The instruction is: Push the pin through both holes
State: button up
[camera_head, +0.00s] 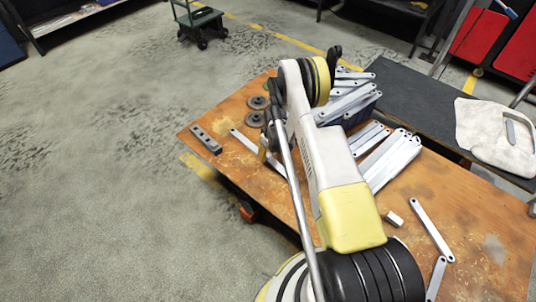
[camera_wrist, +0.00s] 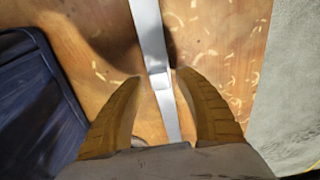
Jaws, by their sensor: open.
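My gripper (camera_wrist: 159,77) is open in the wrist view, its two tan fingers on either side of a long grey metal bracket strip (camera_wrist: 149,30). A small step or block shows on the strip between the fingertips; I cannot tell whether it is a joint or a pin. No finger clearly touches the strip. In the head view my arm hides most of the gripper, and the strip (camera_head: 243,140) shows on the table beside it. Two more strips (camera_head: 431,228) lie near the front right, ends close together. I cannot make out a pin or holes to be joined.
The worn wooden table (camera_head: 470,200) carries a dark crate of brackets (camera_head: 362,113), stacked brackets (camera_head: 390,160), dark discs (camera_head: 257,103), a grey block with holes (camera_head: 205,139) and a small pale block (camera_head: 393,219). A dark bench with a cloth (camera_head: 480,125) adjoins the right.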

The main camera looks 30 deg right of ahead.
notch_tip(320, 180, up, 12)
jog(key=s, duration=0.1)
jog(key=shift+s+d, duration=0.25)
jog(key=shift+s, duration=0.1)
jog(key=shift+f, duration=0.1)
